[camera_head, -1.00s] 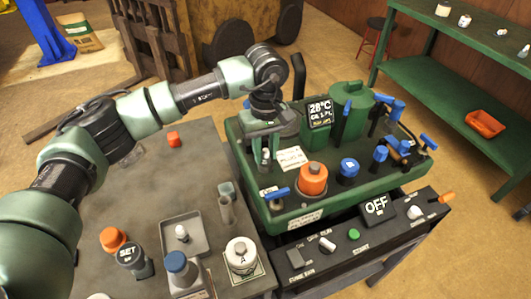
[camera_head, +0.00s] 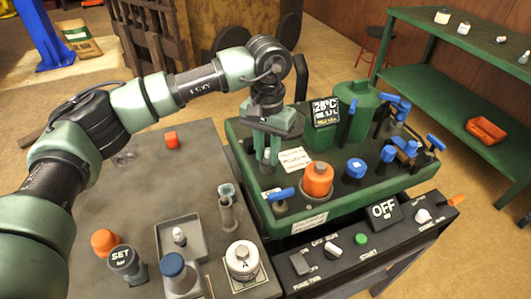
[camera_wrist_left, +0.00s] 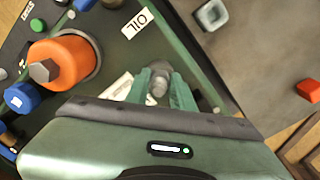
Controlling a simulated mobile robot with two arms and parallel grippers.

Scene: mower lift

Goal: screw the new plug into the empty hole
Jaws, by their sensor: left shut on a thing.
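My left gripper (camera_head: 268,163) is over the left part of the green machine deck (camera_head: 312,207), left of the orange cap (camera_head: 318,179). Its fingers are shut on a small grey plug (camera_wrist_left: 158,84), which shows between the fingertips in the left wrist view. The orange cap also shows there (camera_wrist_left: 62,62), with a white OIL label (camera_wrist_left: 138,22) beside the fingers. The empty hole is not visible; the gripper and plug cover the deck beneath them. I cannot tell whether the plug touches the deck. My right gripper is not in view.
Blue-handled valves (camera_head: 390,152) and a green tank (camera_head: 354,112) stand on the deck. A control panel (camera_head: 384,210) reading OFF runs along its front. The grey table (camera_head: 135,190) at left holds a tray (camera_head: 197,247), several containers and an orange block (camera_head: 171,140).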

